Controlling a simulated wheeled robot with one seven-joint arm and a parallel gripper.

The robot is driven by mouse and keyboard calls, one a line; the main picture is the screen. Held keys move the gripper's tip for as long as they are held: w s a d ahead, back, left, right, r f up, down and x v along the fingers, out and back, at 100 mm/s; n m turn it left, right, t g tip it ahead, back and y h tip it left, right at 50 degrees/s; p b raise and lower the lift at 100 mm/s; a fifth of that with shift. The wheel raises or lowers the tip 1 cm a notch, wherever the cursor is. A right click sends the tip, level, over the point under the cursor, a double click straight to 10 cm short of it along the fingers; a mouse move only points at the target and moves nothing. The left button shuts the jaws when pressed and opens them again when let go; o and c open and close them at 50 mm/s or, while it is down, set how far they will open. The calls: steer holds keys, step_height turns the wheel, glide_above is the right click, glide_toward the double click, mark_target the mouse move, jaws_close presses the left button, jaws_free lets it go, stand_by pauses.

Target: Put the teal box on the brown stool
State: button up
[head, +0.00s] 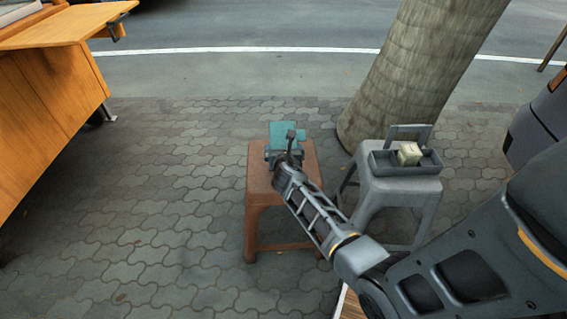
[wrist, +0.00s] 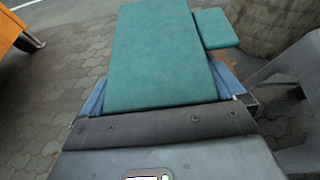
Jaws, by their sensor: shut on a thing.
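The teal box (head: 283,131) is in my gripper, above the far part of the brown stool (head: 258,183) in the head view. In the wrist view the teal box (wrist: 160,55) fills the upper middle, with a smaller teal flap or piece (wrist: 216,28) beside it on the right. My gripper (head: 282,150) is shut on the box; blue-grey finger edges (wrist: 160,95) show on both sides of it in the wrist view. Whether the box touches the stool top is hidden. The gripper and arm cover part of the stool.
A grey stool (head: 385,190) with a dark tray (head: 431,162) holding a pale block (head: 409,153) stands close on the right. A tree trunk (head: 410,75) rises behind it. An orange-brown wooden cart (head: 50,90) is on the left. Paving left of the brown stool is clear.

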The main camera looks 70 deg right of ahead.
steer(key=shift+f+b, duration=1.3)
steer(key=shift+f, duration=0.7)
steer(key=shift+r, duration=0.1)
steer(key=o, duration=1.2)
steer(key=p+v, duration=0.3)
steer(key=v, duration=0.9)
steer(key=shift+p, duration=0.3)
